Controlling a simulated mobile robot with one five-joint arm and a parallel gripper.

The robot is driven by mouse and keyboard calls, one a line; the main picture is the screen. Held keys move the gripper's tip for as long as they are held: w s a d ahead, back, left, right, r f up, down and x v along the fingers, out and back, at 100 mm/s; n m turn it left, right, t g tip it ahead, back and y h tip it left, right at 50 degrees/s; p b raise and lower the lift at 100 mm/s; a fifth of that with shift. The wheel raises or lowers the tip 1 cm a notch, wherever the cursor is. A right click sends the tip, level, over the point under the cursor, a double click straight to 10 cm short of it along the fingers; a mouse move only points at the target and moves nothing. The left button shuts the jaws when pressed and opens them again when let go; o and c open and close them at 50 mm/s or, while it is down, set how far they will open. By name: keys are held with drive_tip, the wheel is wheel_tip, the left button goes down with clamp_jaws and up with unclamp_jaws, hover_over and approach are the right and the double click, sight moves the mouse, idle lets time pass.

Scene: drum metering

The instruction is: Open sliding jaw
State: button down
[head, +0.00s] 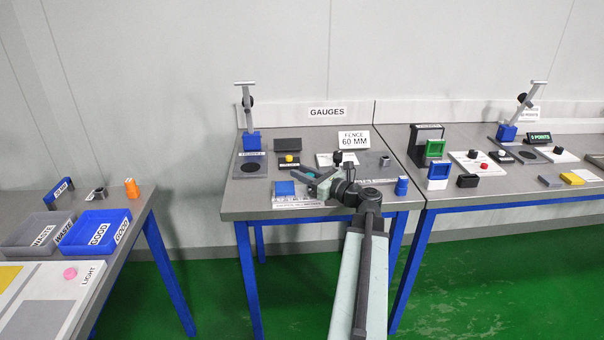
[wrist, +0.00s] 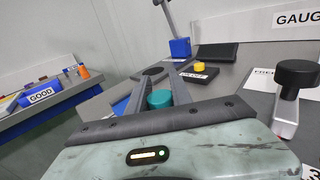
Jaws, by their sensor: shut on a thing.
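My gripper (head: 308,180) is over the front of the middle table. In the wrist view, its two dark fingers (wrist: 158,88) stand on either side of a teal round knob (wrist: 160,99) and are shut on it. A blue block (head: 285,188) sits on a pale ruled base (head: 290,202) just left of my gripper. A bit of blue also shows beside the left finger in the wrist view (wrist: 121,106). Which part is the sliding jaw, and how wide its gap is, cannot be told, as my gripper hides much of it.
Behind are a blue-footed stand (head: 251,142), a yellow button box (head: 289,160) and a "FENCE 60 MM" sign (head: 354,140). A black knob (wrist: 298,74) stands close on the right in the wrist view. A blue cylinder (head: 402,186) is near the table's right edge.

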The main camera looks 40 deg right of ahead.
drive_tip(key=shift+a, duration=0.1)
drive_tip(key=shift+w+a, duration=0.15)
drive_tip(key=c, duration=1.1)
unclamp_jaws()
drive_tip(key=shift+c, duration=0.2)
drive_tip(key=s, duration=0.8)
drive_tip(key=shift+d, duration=0.35)
